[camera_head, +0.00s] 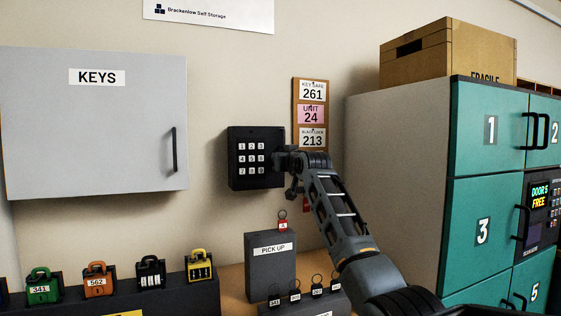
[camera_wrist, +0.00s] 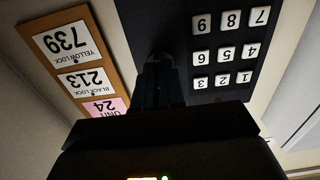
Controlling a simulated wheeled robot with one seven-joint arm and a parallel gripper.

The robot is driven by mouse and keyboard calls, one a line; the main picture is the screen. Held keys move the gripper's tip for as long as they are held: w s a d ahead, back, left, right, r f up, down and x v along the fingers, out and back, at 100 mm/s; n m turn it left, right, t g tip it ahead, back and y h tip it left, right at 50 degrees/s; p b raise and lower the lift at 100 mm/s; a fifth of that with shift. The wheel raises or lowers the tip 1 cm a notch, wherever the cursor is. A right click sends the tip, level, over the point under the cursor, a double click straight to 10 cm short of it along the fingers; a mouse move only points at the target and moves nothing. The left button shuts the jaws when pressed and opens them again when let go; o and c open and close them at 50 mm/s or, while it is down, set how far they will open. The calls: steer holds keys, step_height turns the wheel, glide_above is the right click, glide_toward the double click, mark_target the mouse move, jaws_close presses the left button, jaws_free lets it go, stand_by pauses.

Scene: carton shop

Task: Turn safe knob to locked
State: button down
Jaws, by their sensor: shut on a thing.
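The key safe (camera_head: 248,160) is a black box with a white-button keypad, mounted on the wall in the head view. It shows upside down in the wrist view (camera_wrist: 215,75). In the wrist view my gripper (camera_wrist: 158,62) reaches to the safe's face beside the keypad. It is shut on the safe's knob, which is mostly hidden by the fingers. I cannot tell which way the knob is turned.
A board with number cards (camera_head: 311,115) hangs right of the safe. A grey KEYS cabinet (camera_head: 95,130) is on the left wall. Below are a PICK UP block (camera_head: 270,268) and padlocks on a dark stand (camera_head: 125,295). Teal lockers (camera_head: 487,190) stand at right, a carton (camera_head: 447,55) on top.

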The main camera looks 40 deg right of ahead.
steer(key=shift+f, duration=0.1)
stand_by(0.3)
steer(key=c, duration=1.2)
jaws_free()
steer(key=shift+s, duration=0.1)
steer(key=b+v, duration=0.1)
steer(key=v, duration=0.6)
steer(key=shift+s+a, duration=0.15)
steer(key=shift+s, duration=0.15)
